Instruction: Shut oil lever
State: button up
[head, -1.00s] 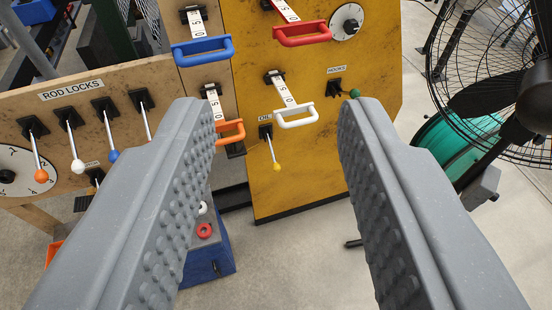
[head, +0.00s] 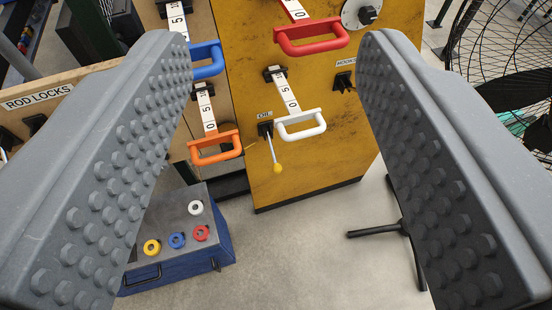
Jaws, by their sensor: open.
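The oil lever (head: 272,150) is a thin metal rod with a yellow ball at its end. It comes out of a black mount under the "OIL" label on the yellow panel (head: 330,165), and it hangs down and slightly right. My gripper (head: 275,50) is wide open and empty, its two grey studded fingers at the left and right of the picture. The lever shows between the fingers, farther off, and nothing touches it.
A white handle (head: 301,127) is just right of the lever and an orange handle (head: 215,150) is to its left. Blue (head: 207,60) and red (head: 312,38) handles are above. A blue box (head: 180,255) with colored rings stands lower left. Open floor lies below the panel.

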aim_at(275, 165)
jog(key=w+d+f+n+b, duration=0.15)
jog(key=w+f+b, duration=0.6)
jog(key=f, duration=0.75)
jog(key=w+d+f+t+b, duration=0.15)
jog(key=w+f+b, duration=0.6)
jog(key=f, duration=0.85)
jog(key=w+d+f+n+b, duration=0.15)
jog(key=w+f+b, duration=0.35)
jog(key=w+f, duration=0.7)
notch_tip(275, 165, down, 29)
jog(key=s+a+n+y, duration=0.1)
jog(key=s+a+y, duration=0.1)
jog(key=y, duration=0.2)
jog(key=shift+t, duration=0.35)
jog(key=b+x, duration=0.1)
jog(key=x, duration=0.3)
jog(key=b+x, duration=0.1)
jog(key=x, duration=0.4)
jog(key=b+x, duration=0.1)
jog(key=x, duration=0.4)
jog(key=shift+d+f+b, duration=0.1)
jog(key=shift+d+b, duration=0.2)
jog(key=shift+b, duration=0.1)
jog(key=c, duration=0.9)
jog(key=shift+d, duration=0.15)
grip_shut()
